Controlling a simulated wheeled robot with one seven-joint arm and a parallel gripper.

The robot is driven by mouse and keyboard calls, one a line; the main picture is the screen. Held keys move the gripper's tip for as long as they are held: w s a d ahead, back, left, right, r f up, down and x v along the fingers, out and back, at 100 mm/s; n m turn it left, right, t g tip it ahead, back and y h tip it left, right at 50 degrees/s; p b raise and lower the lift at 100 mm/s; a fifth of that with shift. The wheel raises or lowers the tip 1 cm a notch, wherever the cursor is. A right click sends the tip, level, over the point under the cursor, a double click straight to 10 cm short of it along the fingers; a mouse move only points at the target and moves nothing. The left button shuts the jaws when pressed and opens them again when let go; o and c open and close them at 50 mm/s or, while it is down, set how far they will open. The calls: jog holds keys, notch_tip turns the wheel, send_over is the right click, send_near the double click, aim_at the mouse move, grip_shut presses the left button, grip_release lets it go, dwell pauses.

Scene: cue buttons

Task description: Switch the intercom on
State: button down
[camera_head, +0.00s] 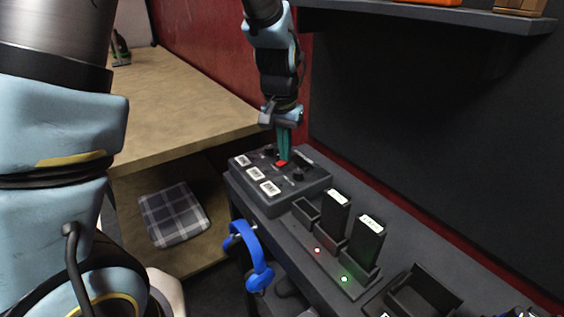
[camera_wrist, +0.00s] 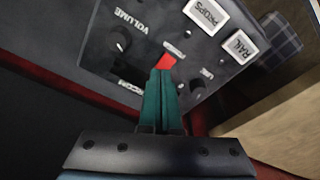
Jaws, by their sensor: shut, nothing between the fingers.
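The intercom box (camera_head: 278,195) is a dark grey panel at the far end of the counter. It has white labelled keys, and in the wrist view two read PROPS (camera_wrist: 206,15) and RAIL (camera_wrist: 241,46). A small red switch (camera_head: 281,164) sits on its face and also shows in the wrist view (camera_wrist: 166,62). A black VOLUME knob (camera_wrist: 120,39) is beside it. My gripper (camera_head: 284,156) points down with its teal fingers shut and empty. Its tips are right at the red switch; I cannot tell whether they touch it. The fingers partly cover the panel lettering.
A charger with two upright packs (camera_head: 367,240) and red and green lights stands nearer on the counter. Blue headphones (camera_head: 248,256) hang at the counter's left edge. An open dark tray (camera_head: 423,290) lies at the front right. A shelf (camera_head: 430,17) overhangs at the top right.

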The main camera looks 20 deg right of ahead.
jog(key=shift+f, duration=0.1)
notch_tip(320, 180, up, 7)
jog(key=p, duration=0.5)
jog(key=shift+p, duration=0.35)
dwell(0.4)
jog(key=s+a+r+n+y, duration=0.1)
jog(key=a+n, duration=0.7)
jog(key=a, duration=2.3)
jog(key=shift+n, duration=0.3)
jog(key=c, duration=1.6)
grip_release()
